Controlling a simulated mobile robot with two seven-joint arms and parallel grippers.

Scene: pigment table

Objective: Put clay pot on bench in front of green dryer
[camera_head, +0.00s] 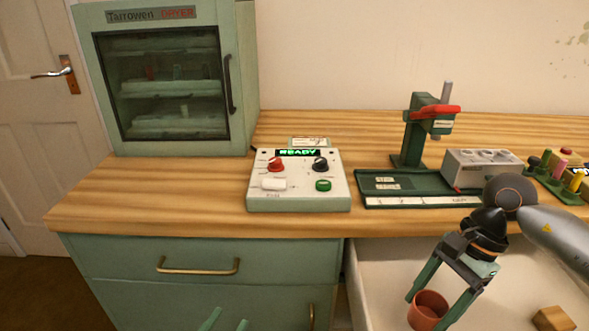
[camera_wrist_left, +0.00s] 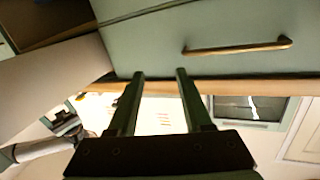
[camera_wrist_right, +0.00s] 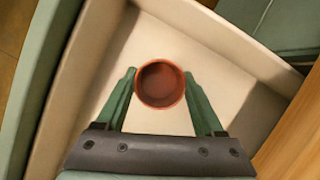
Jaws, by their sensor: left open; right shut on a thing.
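The clay pot (camera_head: 428,308) is a small reddish-brown cup. My right gripper (camera_head: 436,306) is shut on it, over the open drawer. In the right wrist view the pot (camera_wrist_right: 160,84) sits upright between the two fingers, its opening toward the camera. The green dryer (camera_head: 165,80) stands at the back left of the wooden bench (camera_head: 160,195), its glass door closed. The bench top in front of the dryer is bare. My left gripper (camera_head: 225,322) is open and empty, low in front of the green cabinet; its fingers also show in the left wrist view (camera_wrist_left: 160,75).
A control box (camera_head: 298,180) reading READY sits right of the dryer. A green press (camera_head: 425,135) with a red handle and a grey block (camera_head: 482,168) stand farther right. The open drawer (camera_head: 385,265) holds a small wooden block (camera_head: 553,319). A brass-handled drawer (camera_head: 200,265) is shut.

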